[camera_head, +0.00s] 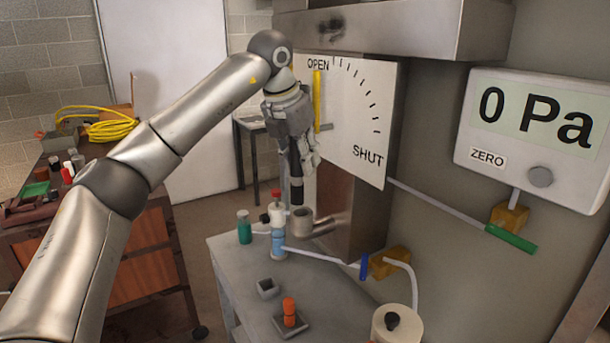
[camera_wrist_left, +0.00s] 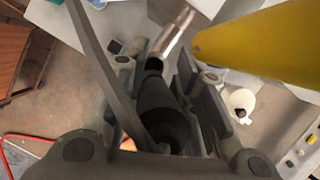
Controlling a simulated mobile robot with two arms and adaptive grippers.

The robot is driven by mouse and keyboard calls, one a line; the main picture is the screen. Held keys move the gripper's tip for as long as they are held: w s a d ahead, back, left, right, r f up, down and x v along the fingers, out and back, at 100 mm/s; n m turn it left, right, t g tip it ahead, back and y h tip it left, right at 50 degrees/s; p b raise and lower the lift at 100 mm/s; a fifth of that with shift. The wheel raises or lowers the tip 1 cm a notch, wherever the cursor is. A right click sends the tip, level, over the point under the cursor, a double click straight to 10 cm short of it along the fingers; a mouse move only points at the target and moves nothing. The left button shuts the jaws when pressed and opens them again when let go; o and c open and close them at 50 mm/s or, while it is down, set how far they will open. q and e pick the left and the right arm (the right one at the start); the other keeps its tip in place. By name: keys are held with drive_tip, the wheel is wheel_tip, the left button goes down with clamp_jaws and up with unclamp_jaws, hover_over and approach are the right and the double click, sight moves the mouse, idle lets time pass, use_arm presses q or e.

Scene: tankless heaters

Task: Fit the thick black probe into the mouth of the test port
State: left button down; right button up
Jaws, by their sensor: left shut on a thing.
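My left gripper (camera_head: 303,161) is shut on the thick black probe (camera_head: 296,190), which points downward. In the left wrist view the probe (camera_wrist_left: 155,95) lies between the fingers of the gripper (camera_wrist_left: 172,92). The test port (camera_head: 302,223) is a short grey metal cup on a side pipe from the steel duct. Its mouth faces up, just below the probe's tip in the head view. The tip looks apart from the mouth; the exact gap is hard to tell. A silver tube, likely the port's pipe (camera_wrist_left: 176,32), shows beyond the tip in the wrist view. My right gripper is not in view.
A yellow lever (camera_head: 317,100) on the OPEN/SHUT dial stands close beside the gripper. A red-capped blue bottle (camera_head: 278,238) and a green vial (camera_head: 244,228) stand left of the port on the grey bench (camera_head: 232,262). The gauge (camera_head: 540,125) reads 0 Pa.

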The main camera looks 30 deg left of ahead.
use_arm(q)
drive_tip(key=x, duration=0.2)
drive_tip(key=s+p+x, duration=0.1)
drive_tip(key=x, duration=0.4)
drive_tip(key=shift+s+a+f, duration=0.15)
drive_tip(key=shift+f, duration=0.15)
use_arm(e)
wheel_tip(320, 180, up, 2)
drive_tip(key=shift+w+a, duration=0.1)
use_arm(q)
drive_tip(key=shift+f, duration=0.1)
drive_tip(key=c, duration=1.2)
unclamp_jaws()
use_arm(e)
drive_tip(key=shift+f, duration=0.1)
